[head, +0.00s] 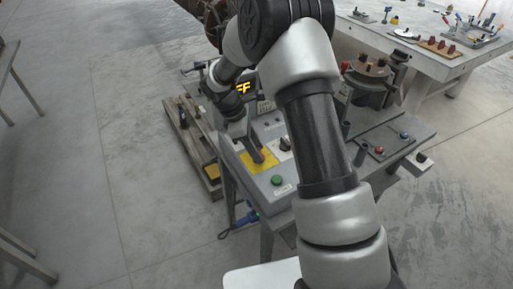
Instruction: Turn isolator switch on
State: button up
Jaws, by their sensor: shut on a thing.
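The isolator switch sits on a yellow plate (249,165) on the sloping grey control panel, left of my forearm. My gripper (258,157) reaches down onto the plate from above and left. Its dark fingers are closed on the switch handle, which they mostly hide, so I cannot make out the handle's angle. A dark display (242,88) behind it shows yellow letters, of which "FF" is readable. My wrist covers part of the display.
A green button (277,180) and a white-plated knob (284,144) are on the same panel. The auger positioner (371,75) stands right of my arm, with a red button (379,150) before it. A table with tools (440,65) is at the back right. Open floor lies left.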

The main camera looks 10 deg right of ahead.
jog(key=m+g, duration=0.1)
jog(key=m, duration=0.2)
jog(key=m+g+y, duration=0.1)
jog(key=m, duration=0.1)
jog(key=shift+w+d+m+p, duration=0.1)
jog(key=shift+w+m+p, duration=0.1)
jog(key=shift+m+p, duration=0.15)
jog(key=m+y, duration=0.1)
jog(key=m, duration=0.2)
jog(key=m+g+y, duration=0.1)
jog(key=m, duration=0.2)
jog(key=shift+w+d, duration=0.1)
jog(key=shift+d, duration=0.05)
jog(key=o, duration=1.1)
jog(key=shift+r, duration=0.15)
jog(key=p+v, duration=0.1)
jog(key=v, duration=1.6)
jog(key=shift+w, duration=0.25)
